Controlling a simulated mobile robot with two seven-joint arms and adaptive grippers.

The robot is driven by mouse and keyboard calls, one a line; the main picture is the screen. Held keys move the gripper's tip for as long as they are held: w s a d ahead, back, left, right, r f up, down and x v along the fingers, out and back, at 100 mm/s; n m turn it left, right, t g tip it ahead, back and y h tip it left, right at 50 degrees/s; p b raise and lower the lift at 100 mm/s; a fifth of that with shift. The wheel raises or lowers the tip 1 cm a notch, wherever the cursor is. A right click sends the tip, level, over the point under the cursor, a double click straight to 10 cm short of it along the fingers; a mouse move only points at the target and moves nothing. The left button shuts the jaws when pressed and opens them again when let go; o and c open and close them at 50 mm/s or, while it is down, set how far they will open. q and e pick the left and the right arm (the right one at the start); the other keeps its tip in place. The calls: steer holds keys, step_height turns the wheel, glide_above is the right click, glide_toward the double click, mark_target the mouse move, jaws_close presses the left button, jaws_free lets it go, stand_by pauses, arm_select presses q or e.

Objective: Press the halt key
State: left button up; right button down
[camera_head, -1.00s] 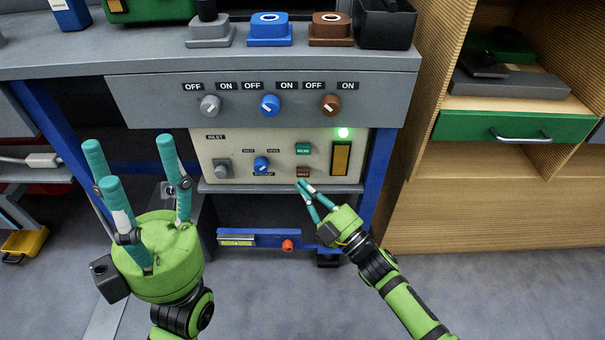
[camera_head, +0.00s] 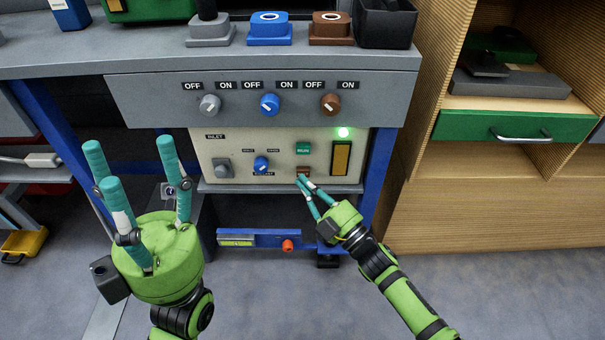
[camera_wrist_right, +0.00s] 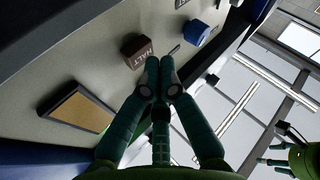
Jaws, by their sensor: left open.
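The halt key (camera_head: 303,170) is a small brown block on the cream control panel (camera_head: 225,147), below the green key (camera_head: 303,148). In the right wrist view the brown halt key (camera_wrist_right: 137,47) stands out from the panel with white lettering. My right gripper (camera_head: 301,179) has its teal fingers drawn together and empty, tips just below the halt key and covering its lower edge. In the wrist view the fingertips (camera_wrist_right: 158,66) are beside the key; I cannot tell whether they touch it. My left gripper (camera_head: 130,155) is open and empty, fingers upward, left of the panel.
A blue knob (camera_head: 261,163) and a grey knob (camera_head: 222,167) are left of the keys. A grey panel with three knobs (camera_head: 270,104) is above. A wooden cabinet (camera_head: 480,200) stands right.

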steer(key=shift+w, duration=0.4)
steer(key=shift+s, duration=0.1)
stand_by(0.4)
steer(key=shift+s+p, duration=0.45)
steer(key=shift+s, duration=0.35)
steer(key=s+p, duration=0.3)
steer(key=s, duration=0.3)
stand_by(0.7)
